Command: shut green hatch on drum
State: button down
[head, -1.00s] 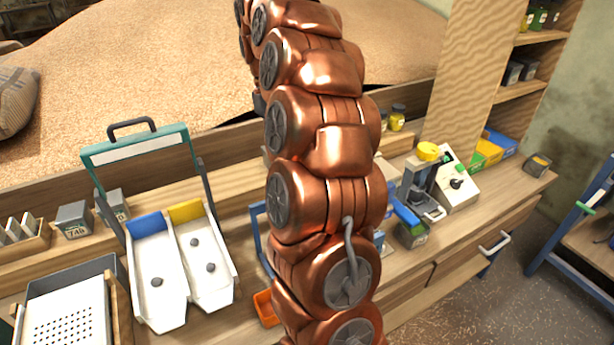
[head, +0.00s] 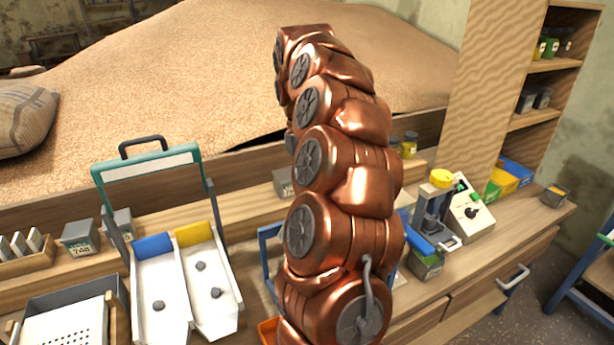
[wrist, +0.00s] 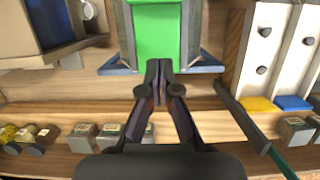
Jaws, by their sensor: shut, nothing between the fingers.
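A bright green panel (wrist: 157,35), which looks like the hatch, shows at the top of the wrist view between grey-green side walls (wrist: 126,35). Blue struts (wrist: 203,66) flank it at its lower corners. My gripper (wrist: 158,66) is shut and empty, its fingertips overlapping the lower edge of the green panel in the picture. I cannot tell whether they touch it. In the head view my copper arm hides the drum and my gripper. Only part of a blue frame (head: 268,245) shows beside the arm.
A twin white chute (head: 205,285) with blue and yellow blocks and a tall teal handle frame (head: 148,165) stands left of the arm. Small tins (head: 80,238) line the back ledge. A device with a yellow cap (head: 441,179) stands at right. Grain fills the bin behind.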

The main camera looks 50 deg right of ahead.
jog(key=shift+p+x, duration=0.65)
jog(key=shift+x, duration=1.15)
jog(key=shift+s+a+p, duration=0.2)
jog(key=shift+s+p, duration=0.05)
jog(key=shift+s, duration=0.25)
jog(key=shift+s+a+p, duration=0.2)
jog(key=shift+s+p, duration=0.05)
jog(key=shift+s, duration=0.3)
jog(key=shift+s+a+f+p, duration=0.1)
jog(key=shift+s+p, duration=0.1)
jog(key=shift+s, duration=0.2)
jog(key=shift+s+a+p, duration=0.15)
jog(key=shift+s, duration=0.3)
